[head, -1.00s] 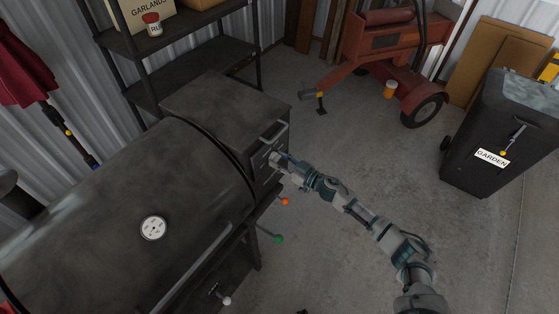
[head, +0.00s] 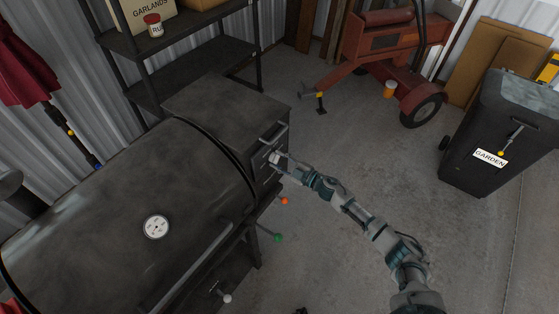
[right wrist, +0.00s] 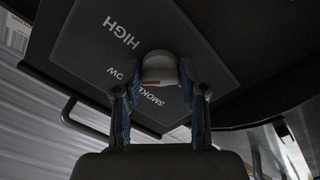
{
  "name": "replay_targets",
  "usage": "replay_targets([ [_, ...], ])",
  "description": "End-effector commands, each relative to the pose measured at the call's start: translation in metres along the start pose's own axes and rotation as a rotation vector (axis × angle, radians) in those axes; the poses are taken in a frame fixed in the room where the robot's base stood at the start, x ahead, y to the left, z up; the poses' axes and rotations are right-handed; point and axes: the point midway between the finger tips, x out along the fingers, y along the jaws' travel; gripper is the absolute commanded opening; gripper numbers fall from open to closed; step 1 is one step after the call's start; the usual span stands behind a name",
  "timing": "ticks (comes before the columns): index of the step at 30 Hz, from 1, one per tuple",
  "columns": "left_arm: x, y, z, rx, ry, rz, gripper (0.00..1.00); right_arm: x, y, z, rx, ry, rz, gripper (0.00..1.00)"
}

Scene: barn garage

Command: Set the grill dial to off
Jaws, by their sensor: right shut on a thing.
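The grill (head: 110,215) is a large dark smoker with a round white gauge on its lid, at the left of the head view. Its side box (head: 228,115) carries the control panel on its front face. In the right wrist view the panel (right wrist: 85,45) shows the words HIGH, SMOKE and a partly hidden word ending in OW. A rounded grey dial (right wrist: 158,68) with a red mark sits between the fingers. My right gripper (head: 277,158) is shut on the dial, and its fingers (right wrist: 160,95) flank it. The word OFF is not visible. My left gripper is not in view.
A bar handle (head: 274,133) sticks out just above the panel. Coloured-ball levers, orange (head: 285,201) and green (head: 278,238), stick out below. A dark garden bin (head: 490,130) and a red wheeled machine (head: 385,60) stand beyond open concrete floor.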

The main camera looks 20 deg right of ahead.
Motion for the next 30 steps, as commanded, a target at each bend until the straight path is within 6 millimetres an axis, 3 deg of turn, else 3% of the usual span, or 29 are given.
replay_targets([
  [11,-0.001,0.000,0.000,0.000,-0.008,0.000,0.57,0.000,-0.001,0.000,-0.355,0.001,-0.001,0.07],
  [30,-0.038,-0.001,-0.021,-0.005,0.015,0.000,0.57,0.000,-0.005,0.002,-0.963,0.002,-0.006,0.07],
])
